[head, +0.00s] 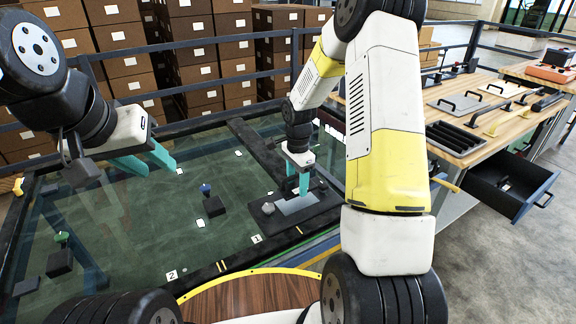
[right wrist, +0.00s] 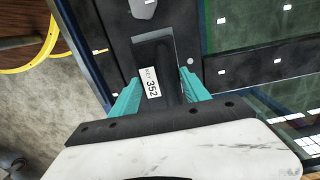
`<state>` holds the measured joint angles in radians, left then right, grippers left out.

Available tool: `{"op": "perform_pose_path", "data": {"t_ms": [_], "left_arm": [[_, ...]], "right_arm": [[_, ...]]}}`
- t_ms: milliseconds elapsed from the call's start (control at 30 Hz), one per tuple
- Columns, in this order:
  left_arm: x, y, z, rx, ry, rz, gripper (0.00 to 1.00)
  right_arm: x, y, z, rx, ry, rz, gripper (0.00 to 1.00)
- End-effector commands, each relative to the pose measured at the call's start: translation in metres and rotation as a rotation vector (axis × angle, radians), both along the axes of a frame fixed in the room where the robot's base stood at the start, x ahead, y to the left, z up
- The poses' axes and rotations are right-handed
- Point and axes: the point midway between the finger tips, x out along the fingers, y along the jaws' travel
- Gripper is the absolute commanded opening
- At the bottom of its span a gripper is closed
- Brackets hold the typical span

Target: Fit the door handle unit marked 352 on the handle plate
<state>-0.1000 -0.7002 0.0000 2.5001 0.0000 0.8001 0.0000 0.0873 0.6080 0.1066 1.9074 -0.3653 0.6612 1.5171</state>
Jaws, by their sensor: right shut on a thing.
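My right gripper (head: 299,184) points down over the grey handle plate (head: 297,205), which lies on a dark strip of the glazed door frame. In the right wrist view the gripper (right wrist: 158,94) is shut on the black door handle unit (right wrist: 172,88), whose white label reads 352. The unit's far end overlaps the grey patch of the plate; I cannot tell whether it is seated or just above. In the head view the unit is mostly hidden by the fingers. My left gripper (head: 146,162) is open and empty above the glass, well to the left.
A blue-topped block (head: 213,205) and a green-topped block (head: 60,262) stand on the glass. A grey hexagonal knob (head: 268,208) sits beside the plate. At right, a wooden workbench (head: 463,146) holds several handles, with an open drawer (head: 511,190) below. Stacked cartons stand behind a rail.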

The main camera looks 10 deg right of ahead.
Motion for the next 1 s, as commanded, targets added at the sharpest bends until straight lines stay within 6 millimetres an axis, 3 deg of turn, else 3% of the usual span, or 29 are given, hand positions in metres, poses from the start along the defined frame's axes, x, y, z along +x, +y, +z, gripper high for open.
{"op": "perform_pose_path", "data": {"t_ms": [600,1000], "left_arm": [[0.000,0.000,0.000,0.000,0.000,0.000,0.36],[0.000,0.000,0.000,0.000,0.000,0.000,0.36]], "right_arm": [[0.000,0.000,-0.040,0.001,0.000,0.002,0.03],[0.000,0.000,-0.045,0.000,-0.001,0.001,0.03]]}}
